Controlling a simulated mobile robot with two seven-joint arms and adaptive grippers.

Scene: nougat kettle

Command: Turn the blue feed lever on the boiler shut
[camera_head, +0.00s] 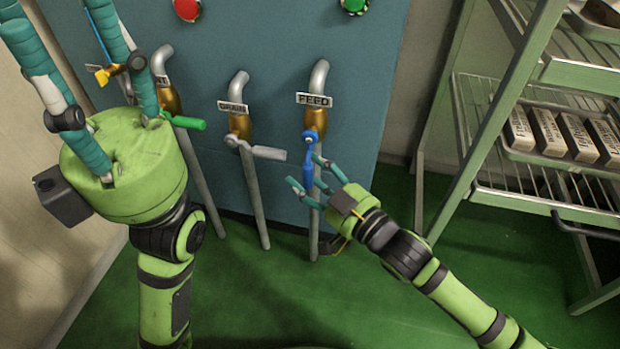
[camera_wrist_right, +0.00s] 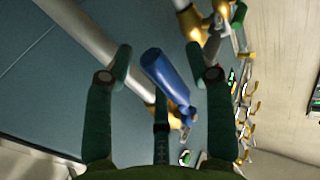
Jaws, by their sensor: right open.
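The blue feed lever (camera_head: 309,165) hangs straight down from the brass valve under the FEED label (camera_head: 314,99). My right gripper (camera_head: 306,174) is open, with its fingers around the lower part of the lever. In the right wrist view the blue handle (camera_wrist_right: 165,75) lies between the spread fingers of my right gripper (camera_wrist_right: 168,66), with a gap visible on each side. I cannot tell whether a finger touches it. My left gripper (camera_head: 68,55) is at the left, fingers pointing up and spread apart; part of them runs out of the frame.
A grey lever (camera_head: 262,152), a green lever (camera_head: 186,122) and a yellow lever (camera_head: 105,75) are on neighbouring valves of the blue boiler panel (camera_head: 270,40). Pipes run down below. A metal rack (camera_head: 490,195) with boxes stands at the right. Green floor is clear in front.

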